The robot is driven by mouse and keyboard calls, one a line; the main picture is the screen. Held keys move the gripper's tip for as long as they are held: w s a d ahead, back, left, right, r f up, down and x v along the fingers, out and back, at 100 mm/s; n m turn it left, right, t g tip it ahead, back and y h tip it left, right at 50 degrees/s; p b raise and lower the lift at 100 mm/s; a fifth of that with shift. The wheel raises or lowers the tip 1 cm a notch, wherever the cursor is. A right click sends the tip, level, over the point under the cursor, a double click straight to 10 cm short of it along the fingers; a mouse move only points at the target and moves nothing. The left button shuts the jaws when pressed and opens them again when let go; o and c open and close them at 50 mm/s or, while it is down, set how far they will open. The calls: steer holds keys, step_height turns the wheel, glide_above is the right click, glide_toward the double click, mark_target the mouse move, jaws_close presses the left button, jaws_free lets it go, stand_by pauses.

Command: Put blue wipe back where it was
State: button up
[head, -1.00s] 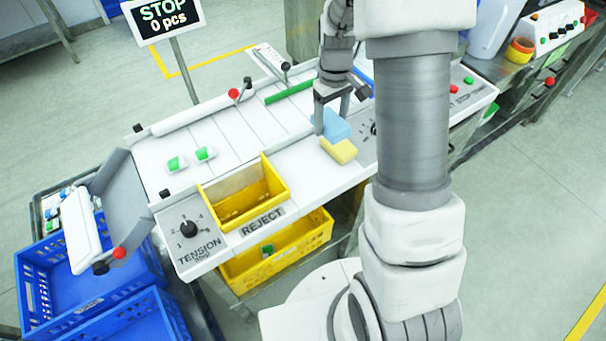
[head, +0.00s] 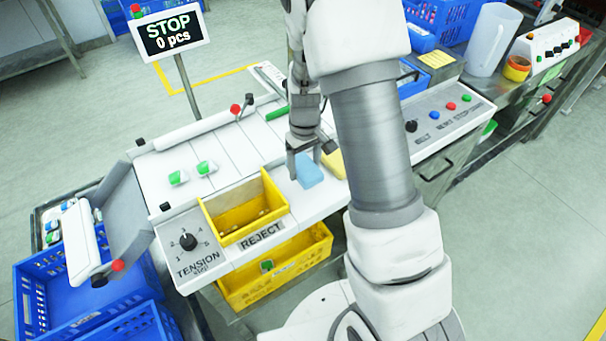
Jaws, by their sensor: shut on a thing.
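The blue wipe (head: 309,173) is a light blue block at the right of the white work surface, in the head view. My gripper (head: 307,166) points down over it, with one finger at its left edge and the other at its far right. It is shut on the wipe. Whether the wipe touches the surface or hangs just above it I cannot tell. A yellow block (head: 334,164) lies just right of the blue wipe, partly hidden behind my arm.
The open yellow reject bin (head: 243,236) is sunk into the surface left of the wipe. Two white-green pieces (head: 206,167) lie farther left. A green bar (head: 276,113) is behind my gripper. A control panel (head: 437,127) lies at right. Blue crates (head: 80,287) stand at front left.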

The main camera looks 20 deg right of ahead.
mark_target(303, 176)
steer(key=shift+w+a+f, duration=0.15)
steer(key=shift+f, duration=1.95)
steer(key=shift+f, duration=0.2)
steer(key=o, duration=1.3)
steer(key=shift+c, duration=0.2)
steer(key=shift+r, duration=0.15)
